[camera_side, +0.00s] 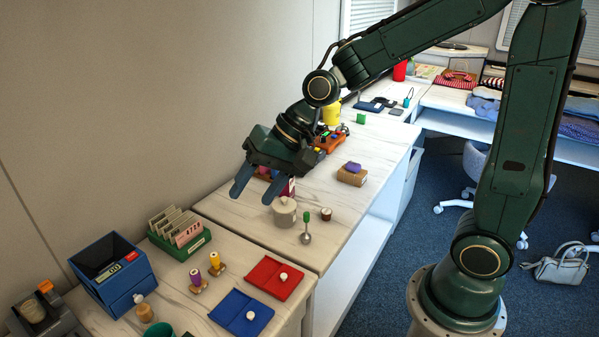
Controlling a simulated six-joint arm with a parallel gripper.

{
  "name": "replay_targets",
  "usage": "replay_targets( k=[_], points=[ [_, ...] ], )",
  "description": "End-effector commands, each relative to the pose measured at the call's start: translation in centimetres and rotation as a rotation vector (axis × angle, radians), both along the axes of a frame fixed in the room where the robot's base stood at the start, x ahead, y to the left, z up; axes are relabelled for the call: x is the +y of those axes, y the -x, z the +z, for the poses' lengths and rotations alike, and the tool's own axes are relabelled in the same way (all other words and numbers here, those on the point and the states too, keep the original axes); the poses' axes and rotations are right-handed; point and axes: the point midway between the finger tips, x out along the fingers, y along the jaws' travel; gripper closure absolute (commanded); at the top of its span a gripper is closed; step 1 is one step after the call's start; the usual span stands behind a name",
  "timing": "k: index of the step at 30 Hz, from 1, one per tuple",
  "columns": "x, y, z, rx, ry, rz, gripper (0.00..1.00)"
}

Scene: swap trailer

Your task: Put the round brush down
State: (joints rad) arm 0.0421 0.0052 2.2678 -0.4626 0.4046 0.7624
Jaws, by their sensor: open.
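My gripper (253,197) is open, with its two blue fingers pointing down and left above the back part of the wooden table. Nothing shows between the fingers. I cannot tell for sure which thing is the round brush. A small brown round piece with a pale top (326,214) stands on the table to the right of the gripper. A tan round piece with a white top (145,311) stands at the front left, beside the blue bin. Either could be a brush; both are too small to tell.
A grey lidded pot (284,214) stands just right of the fingers, near a green-handled spoon-like tool (306,232). A green card rack (180,240), blue bin (118,272), red mat (270,278) and blue mat (236,316) lie nearer. Bare tabletop (237,222) shows below the gripper.

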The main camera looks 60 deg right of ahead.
Motion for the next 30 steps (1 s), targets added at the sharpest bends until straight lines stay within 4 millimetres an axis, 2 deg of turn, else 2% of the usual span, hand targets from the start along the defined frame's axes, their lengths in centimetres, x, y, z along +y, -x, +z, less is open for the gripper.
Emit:
replay_targets(
  k=[6,15,30],
  points=[
    [2.1,-3.2,-3.0,0.096,-0.173,-0.109,0.48],
    [4.6,-6.9,-7.3,0.25,-0.419,-0.28,0.48],
    [7.6,-11.1,-15.5,0.582,-0.833,-0.621,0.48]
  ],
)
